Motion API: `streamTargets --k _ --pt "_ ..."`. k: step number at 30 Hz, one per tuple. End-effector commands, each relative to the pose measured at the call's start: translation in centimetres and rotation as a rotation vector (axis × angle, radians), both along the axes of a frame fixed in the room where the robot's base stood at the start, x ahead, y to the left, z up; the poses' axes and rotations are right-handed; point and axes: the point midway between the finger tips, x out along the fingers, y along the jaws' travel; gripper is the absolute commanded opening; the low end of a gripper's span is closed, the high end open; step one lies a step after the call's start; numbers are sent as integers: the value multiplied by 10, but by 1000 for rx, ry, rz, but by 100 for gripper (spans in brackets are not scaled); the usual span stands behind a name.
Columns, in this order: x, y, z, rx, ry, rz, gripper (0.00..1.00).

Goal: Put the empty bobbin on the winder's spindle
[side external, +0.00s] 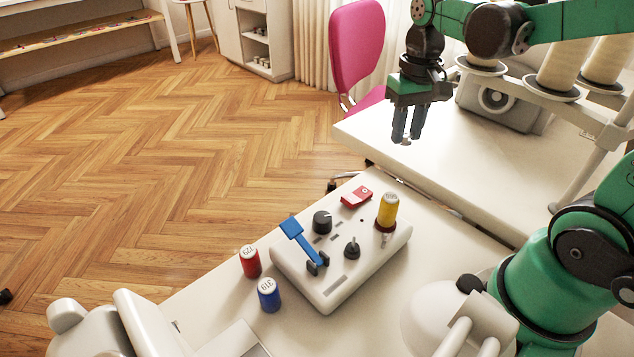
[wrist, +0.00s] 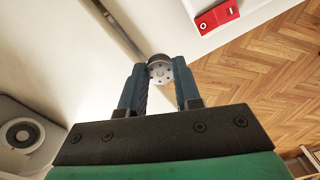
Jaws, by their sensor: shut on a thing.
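My gripper (side external: 406,122) is raised over the white table, behind and above the winder. In the wrist view my gripper (wrist: 160,85) is shut on the bobbin (wrist: 159,73), a small grey disc with holes, held between the fingertips. In the side view only a sliver of the bobbin (side external: 406,142) shows under the fingers. The winder (side external: 335,289) is a white box with a blue lever (side external: 302,241), a black knob (side external: 322,222) and a small black post with a narrow top (side external: 352,247). I cannot tell whether this post is the spindle.
A yellow spool (side external: 388,210) stands at the winder's right end, near a red switch plate (side external: 356,197). Red (side external: 250,262) and blue (side external: 268,295) spools stand left of the winder. Thread cones (side external: 567,65) and a pale machine stand at the back right. The table under my gripper is clear.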

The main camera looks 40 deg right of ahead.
Motion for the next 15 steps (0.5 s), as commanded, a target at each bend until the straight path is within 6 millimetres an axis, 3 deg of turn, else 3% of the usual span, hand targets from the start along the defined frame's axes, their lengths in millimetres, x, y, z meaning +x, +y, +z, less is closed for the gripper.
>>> streamTargets --k 6,15 --pt "0 0 42 0 0 0 0" --pt "1 8 65 0 0 20 0"
